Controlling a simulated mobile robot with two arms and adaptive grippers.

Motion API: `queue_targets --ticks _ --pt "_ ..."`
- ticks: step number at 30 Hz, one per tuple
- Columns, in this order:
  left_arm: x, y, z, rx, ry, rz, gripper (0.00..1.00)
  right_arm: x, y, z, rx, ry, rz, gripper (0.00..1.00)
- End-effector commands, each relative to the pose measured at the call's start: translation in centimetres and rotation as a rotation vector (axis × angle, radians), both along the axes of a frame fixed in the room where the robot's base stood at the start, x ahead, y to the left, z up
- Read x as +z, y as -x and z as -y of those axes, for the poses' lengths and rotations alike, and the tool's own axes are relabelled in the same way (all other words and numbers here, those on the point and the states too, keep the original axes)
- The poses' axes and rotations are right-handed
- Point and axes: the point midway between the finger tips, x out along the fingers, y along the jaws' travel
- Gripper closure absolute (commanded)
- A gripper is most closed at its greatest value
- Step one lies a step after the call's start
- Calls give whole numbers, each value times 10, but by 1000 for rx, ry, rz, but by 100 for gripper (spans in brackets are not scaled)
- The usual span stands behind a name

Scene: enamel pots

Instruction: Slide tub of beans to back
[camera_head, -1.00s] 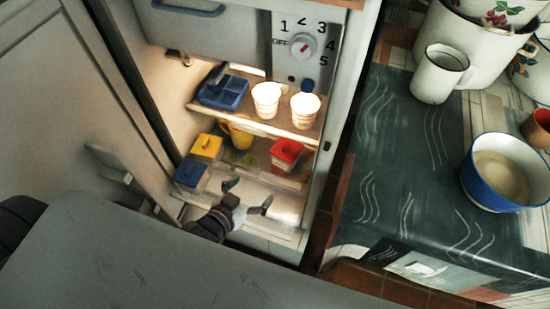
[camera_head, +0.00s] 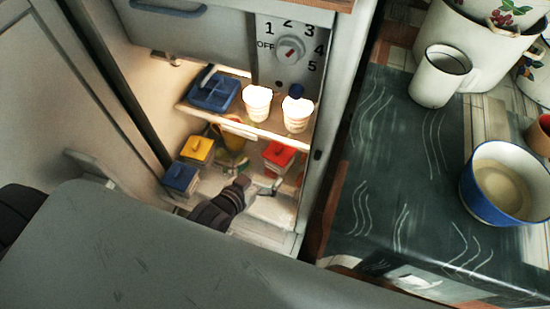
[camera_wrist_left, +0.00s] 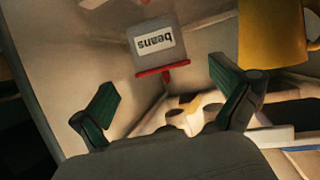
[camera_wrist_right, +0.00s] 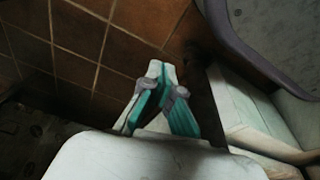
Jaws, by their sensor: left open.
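The tub of beans (camera_head: 281,155) has a red lid and stands at the right of the fridge's lower shelf. In the left wrist view the tub (camera_wrist_left: 163,45) shows upside down, with a white "beans" label and its red lid. My left gripper (camera_head: 264,187) is just in front of the tub in the head view. Its two green-padded fingers (camera_wrist_left: 162,88) are spread with nothing between them, and the tub is beyond the tips, apart from them. My right gripper (camera_wrist_right: 157,75) is away from the fridge, over brown tiles; its fingertips meet and hold nothing.
A yellow mug (camera_head: 233,137), a yellow-lidded tub (camera_head: 198,150) and a blue-lidded tub (camera_head: 181,179) share the lower shelf. The fridge wall is close on the tub's right.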

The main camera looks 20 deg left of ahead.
Motion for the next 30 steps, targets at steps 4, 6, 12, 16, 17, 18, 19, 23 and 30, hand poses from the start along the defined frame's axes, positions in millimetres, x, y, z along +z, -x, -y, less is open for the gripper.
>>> queue_targets --ticks 4,6,12,16,17,18,19,23,30 --pt "-13 -29 7 -1 1 4 0 17 -10 -1 -3 -1 14 100" --pt "-18 -42 11 -1 1 3 0 27 -14 -1 -4 -2 20 100" --pt "-31 -70 17 -1 0 1 0 53 -22 -2 -6 -2 33 100" --pt "-35 -81 20 -2 1 0 0 64 -25 -2 -8 -2 38 100" --pt "-36 -82 21 -2 1 0 0 66 -25 -2 -8 -2 38 100" --pt "-36 -84 21 -2 1 0 0 68 -25 -2 -8 -2 39 100" --pt "-37 -85 21 -2 1 0 0 69 -26 -2 -8 -2 39 100" --pt "-37 -86 22 -2 1 -1 0 72 -26 -2 -8 -2 40 100" --pt "-37 -86 21 -2 1 0 8 71 -26 -2 -8 -2 40 100"
